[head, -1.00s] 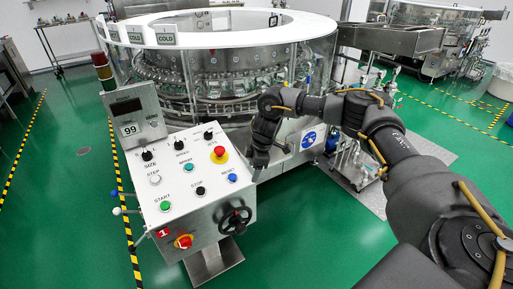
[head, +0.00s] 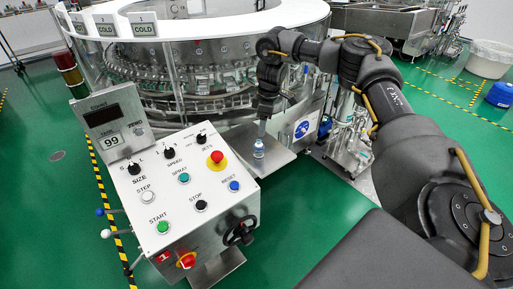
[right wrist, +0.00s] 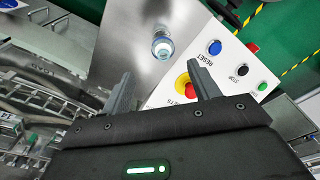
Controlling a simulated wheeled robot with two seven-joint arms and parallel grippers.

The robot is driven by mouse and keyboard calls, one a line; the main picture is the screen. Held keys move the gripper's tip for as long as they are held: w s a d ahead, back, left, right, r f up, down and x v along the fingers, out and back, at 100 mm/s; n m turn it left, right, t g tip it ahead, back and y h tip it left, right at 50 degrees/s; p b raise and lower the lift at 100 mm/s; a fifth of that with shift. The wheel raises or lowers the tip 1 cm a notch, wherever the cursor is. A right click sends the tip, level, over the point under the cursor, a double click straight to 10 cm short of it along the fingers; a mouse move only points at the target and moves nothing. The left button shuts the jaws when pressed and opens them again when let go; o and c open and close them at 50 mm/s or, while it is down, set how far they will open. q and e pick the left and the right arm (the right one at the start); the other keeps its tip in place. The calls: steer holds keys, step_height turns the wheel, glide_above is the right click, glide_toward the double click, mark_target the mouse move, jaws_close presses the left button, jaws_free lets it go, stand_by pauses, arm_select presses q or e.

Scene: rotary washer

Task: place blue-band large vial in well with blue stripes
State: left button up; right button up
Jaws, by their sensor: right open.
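A small clear vial with a bluish tint (head: 258,148) stands upright on a metal shelf (head: 275,160) beside the control panel. In the right wrist view the vial (right wrist: 162,46) is seen from above, ahead of and between the fingertips. My right gripper (head: 263,124) is pointing down just above the vial, and its fingers (right wrist: 160,76) are open with nothing between them. The rotary washer (head: 190,75) is behind, with a ring of wells under a white rim. I cannot make out a well with blue stripes. My left gripper is not in view.
The control panel (head: 182,180) with several buttons and a red emergency knob (head: 216,158) is close left of the shelf. A signal light (head: 69,68) stands at the washer's left. A white tub (head: 490,60) is at the far right.

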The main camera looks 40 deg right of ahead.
mark_target(259, 142)
steer(key=f, duration=0.4)
steer(key=shift+w+a+f, duration=0.2)
steer(key=shift+a+f, duration=0.05)
steer(key=shift+f, duration=0.3)
steer(key=shift+s+f+p, duration=0.1)
steer(key=shift+f+p, duration=0.05)
steer(key=shift+p, duration=0.25)
steer(key=f, duration=0.3)
steer(key=f+p, duration=0.1)
steer(key=shift+w+a+f, duration=0.25)
steer(key=shift+a+f, duration=0.1)
steer(key=shift+a, duration=0.05)
steer(key=c, duration=1.1)
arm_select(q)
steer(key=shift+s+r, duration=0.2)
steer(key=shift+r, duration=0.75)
